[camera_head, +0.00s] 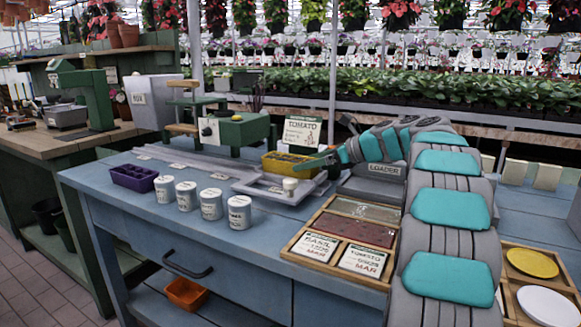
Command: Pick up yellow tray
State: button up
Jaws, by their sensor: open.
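The yellow tray (272,166) is a small rectangular tray with dark contents, on the blue workbench (110,178) in front of a green machine. My arm reaches in from the right, and my gripper (316,164) is at the tray's right end. The gripper is open, with a green finger showing beside the tray's right edge. The picture is too small to tell whether it touches the tray. Part of the tray's right end is hidden by the gripper.
A grey frame (250,186) with a small white pot (290,186) lies in front of the tray. A green machine (236,132) and a TOMATO sign (302,132) stand behind.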

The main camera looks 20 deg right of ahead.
jog(key=shift+x, duration=0.9)
jog(key=c, duration=1.5)
notch_tip(320, 180, up, 9)
jog(key=shift+r+p, duration=0.15)
jog(key=shift+p, duration=0.5)
jog(key=shift+r, duration=0.4)
jog(key=shift+s, duration=0.1)
